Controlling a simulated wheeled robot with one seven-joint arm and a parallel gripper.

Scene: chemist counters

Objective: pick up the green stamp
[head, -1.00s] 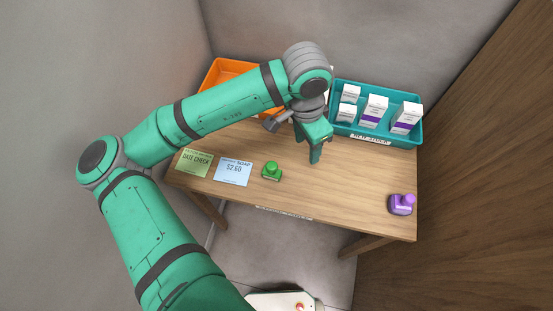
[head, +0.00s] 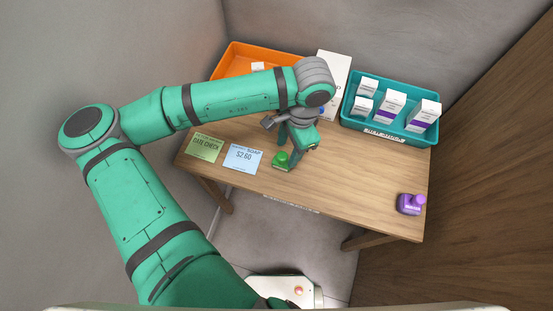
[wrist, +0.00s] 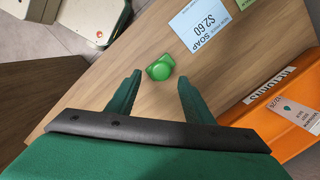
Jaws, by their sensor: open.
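The green stamp (head: 282,160) stands on the wooden table near its front edge, just right of the blue price card. In the wrist view the green stamp (wrist: 161,68) lies ahead of the fingertips, between their lines. My gripper (head: 292,155) is close to the stamp, at its right and rear in the head view, partly covering it. In the wrist view my gripper (wrist: 158,78) has its two fingers spread apart with nothing held between them. Whether a finger touches the stamp cannot be told.
A blue price card (head: 243,158) and green card (head: 204,148) lie to the left. A purple stamp (head: 411,204) stands at the right front. A teal tray (head: 353,122) with white boxes and an orange tray (head: 226,66) stand behind. The table's middle right is clear.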

